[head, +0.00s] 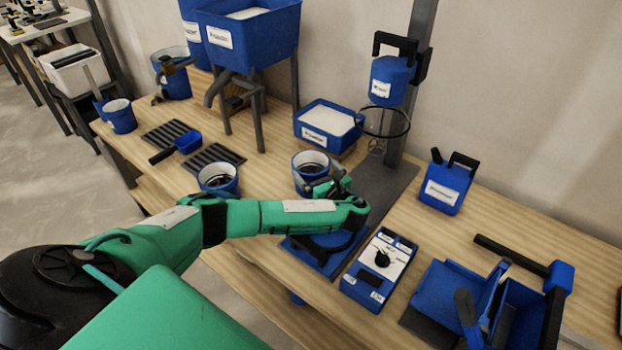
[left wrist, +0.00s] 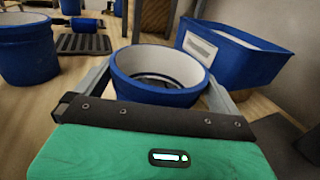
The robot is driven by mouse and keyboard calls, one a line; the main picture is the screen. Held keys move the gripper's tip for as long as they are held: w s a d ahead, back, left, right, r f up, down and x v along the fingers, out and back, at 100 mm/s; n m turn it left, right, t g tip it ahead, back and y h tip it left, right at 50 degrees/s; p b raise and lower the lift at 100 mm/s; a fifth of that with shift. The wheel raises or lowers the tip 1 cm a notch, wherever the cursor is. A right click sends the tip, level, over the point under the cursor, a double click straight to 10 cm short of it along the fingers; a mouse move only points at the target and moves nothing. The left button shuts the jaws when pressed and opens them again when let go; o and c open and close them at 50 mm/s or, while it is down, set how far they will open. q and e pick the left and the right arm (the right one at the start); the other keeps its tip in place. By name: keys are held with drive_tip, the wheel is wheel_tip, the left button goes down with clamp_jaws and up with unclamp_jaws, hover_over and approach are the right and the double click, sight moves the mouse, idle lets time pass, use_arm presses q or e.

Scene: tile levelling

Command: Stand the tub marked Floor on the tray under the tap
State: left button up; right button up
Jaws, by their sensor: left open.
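A round blue tub (head: 311,160) with a pale rim stands on the bench. My left gripper (head: 326,184) is open, its fingers on either side of this tub; in the left wrist view the tub (left wrist: 160,90) sits between them. Finger contact is unclear. A second blue tub (head: 217,180) stands to its left, and a third (head: 120,116) at the bench's left end. No Floor marking is legible on any tub. Dark slatted trays (head: 215,158) lie at the left, seemingly empty of tubs.
A blue hopper (head: 252,42) stands on legs at the back. A blue bin (head: 326,139) is close behind the tub. A small blue-headed tool (head: 188,142) lies between the slatted trays. A control box (head: 379,268) and a ring on a post (head: 384,122) are to the right.

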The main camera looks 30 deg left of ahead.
sight(303, 155)
use_arm(q)
drive_tip(key=x, duration=0.3)
drive_tip(key=shift+s, duration=0.1)
drive_tip(key=c, duration=1.5)
drive_tip(key=shift+c, duration=1.1)
drive_tip(key=shift+r, duration=0.1)
